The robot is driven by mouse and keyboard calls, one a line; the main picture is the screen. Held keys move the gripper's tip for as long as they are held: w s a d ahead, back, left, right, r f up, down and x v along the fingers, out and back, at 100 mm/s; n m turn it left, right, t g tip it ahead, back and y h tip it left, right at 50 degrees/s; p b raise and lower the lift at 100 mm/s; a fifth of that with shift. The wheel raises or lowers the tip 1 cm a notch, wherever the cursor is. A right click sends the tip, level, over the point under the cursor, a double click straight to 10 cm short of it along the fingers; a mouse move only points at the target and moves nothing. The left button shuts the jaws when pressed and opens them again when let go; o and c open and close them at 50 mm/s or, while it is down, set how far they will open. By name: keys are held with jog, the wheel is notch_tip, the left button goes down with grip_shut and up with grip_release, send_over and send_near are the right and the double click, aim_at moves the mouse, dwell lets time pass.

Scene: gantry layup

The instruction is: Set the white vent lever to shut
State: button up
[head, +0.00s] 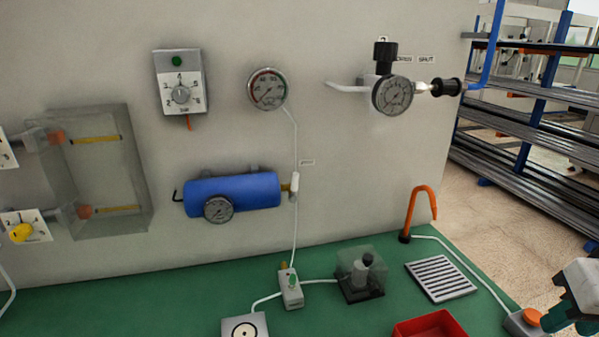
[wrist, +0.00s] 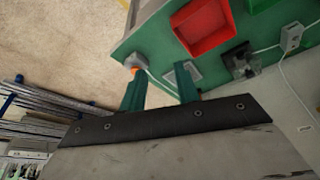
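A small white lever (head: 295,186) stands upright at the right end of the blue tank (head: 235,193) on the wall panel. A small label (head: 307,162) beside it is too small to read. I cannot tell for sure which part is the vent lever. My gripper (head: 568,320) is at the lower right, far from the panel fittings. In the wrist view my gripper (wrist: 160,85) has its teal fingers apart with nothing between them.
The green bench holds a red tray (head: 428,326), a grille (head: 441,278), a clear-covered black device (head: 360,272), an orange hook (head: 420,205) and a grey box with an orange button (head: 525,320) close to my gripper. Racks (head: 530,110) stand at the right. White tubes cross the bench.

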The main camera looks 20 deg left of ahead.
jog(key=w+a+n+t+y, duration=0.2)
jog(key=w+a+t, duration=0.2)
jog(key=w+a, duration=0.65)
jog(key=n+t+y, duration=0.5)
jog(key=y, duration=0.5)
send_near(297, 179)
jog(key=x, duration=1)
jog(key=shift+w+a, duration=0.3)
grip_shut()
